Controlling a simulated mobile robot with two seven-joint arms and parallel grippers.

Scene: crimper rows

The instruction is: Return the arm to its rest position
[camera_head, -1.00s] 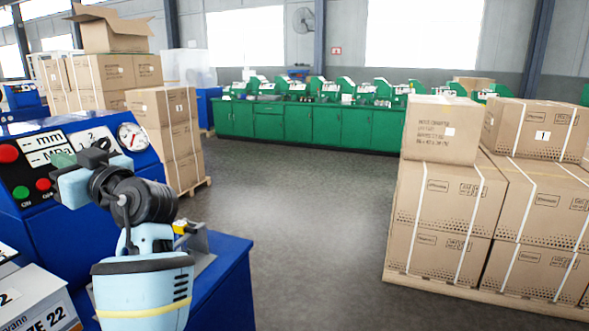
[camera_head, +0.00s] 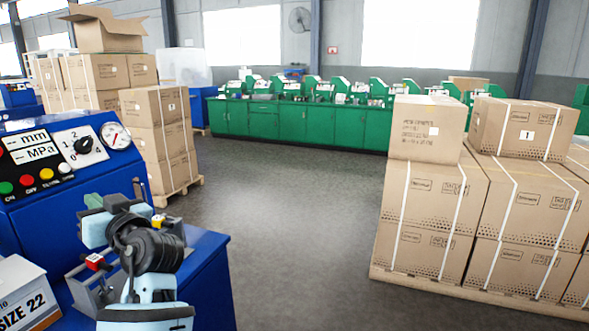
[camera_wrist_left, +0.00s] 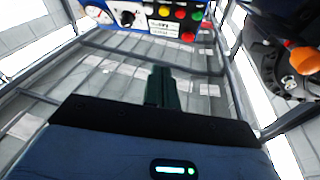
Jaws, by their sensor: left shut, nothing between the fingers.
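My left arm comes in from the lower left of the head view, with its light blue and black wrist over the blue machine's front ledge. My left gripper (camera_head: 92,201) shows small green fingertips beyond the wrist, in front of the control panel (camera_head: 65,160). In the left wrist view the dark green fingers (camera_wrist_left: 163,87) are together with nothing between them, against the roof and its beams. The control panel also shows upside down at the top of that view (camera_wrist_left: 178,16). My right gripper is in neither view.
Stacked cartons (camera_head: 430,195) stand at the right. Green cabinets (camera_head: 300,125) line the back. The middle floor is clear.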

